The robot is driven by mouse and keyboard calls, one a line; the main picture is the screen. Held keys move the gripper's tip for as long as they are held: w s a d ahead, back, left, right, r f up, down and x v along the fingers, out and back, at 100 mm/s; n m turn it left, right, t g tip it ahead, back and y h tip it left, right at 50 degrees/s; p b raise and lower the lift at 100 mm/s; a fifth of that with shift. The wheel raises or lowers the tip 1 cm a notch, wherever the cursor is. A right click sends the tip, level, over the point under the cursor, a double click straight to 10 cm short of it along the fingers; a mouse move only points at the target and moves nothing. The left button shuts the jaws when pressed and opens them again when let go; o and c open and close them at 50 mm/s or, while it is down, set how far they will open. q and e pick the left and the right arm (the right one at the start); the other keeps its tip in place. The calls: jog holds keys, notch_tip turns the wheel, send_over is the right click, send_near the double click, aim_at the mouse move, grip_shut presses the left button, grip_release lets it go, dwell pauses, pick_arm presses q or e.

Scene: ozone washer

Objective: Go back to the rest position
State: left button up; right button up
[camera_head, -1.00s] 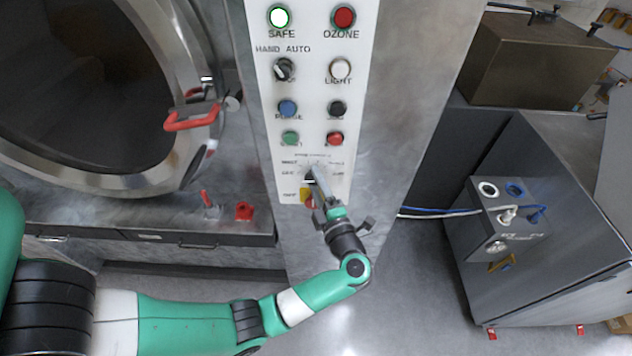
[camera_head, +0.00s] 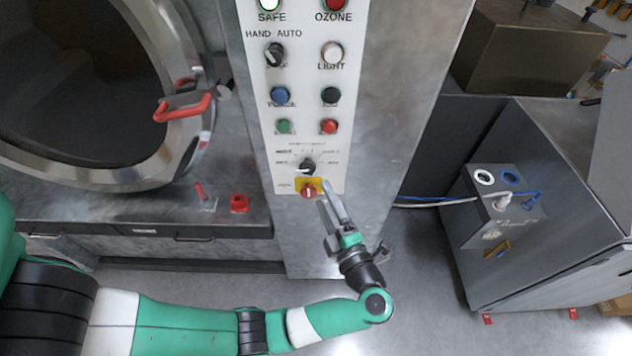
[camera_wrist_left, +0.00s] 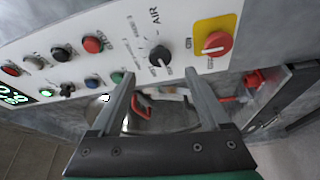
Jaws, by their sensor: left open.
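My left gripper (camera_head: 334,212) is in front of the lower end of the white control panel (camera_head: 303,110), close to the red knob on a yellow plate (camera_head: 308,188). In the left wrist view its two fingers (camera_wrist_left: 160,95) are spread apart with nothing between them. The black rotary knob (camera_head: 307,167) sits above the red knob; it also shows in the left wrist view (camera_wrist_left: 159,57), just beyond the fingers. The red knob shows there too (camera_wrist_left: 217,43), apart from the fingers. My right gripper is in neither view.
A grey cabinet (camera_head: 560,210) with hoses stands at the right. The floor between the panel column and the cabinet looks clear.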

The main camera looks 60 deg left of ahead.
pick_arm(q)
jog(key=d, duration=0.2)
jog(key=shift+s+d, duration=0.1)
jog(key=shift+d, duration=0.25)
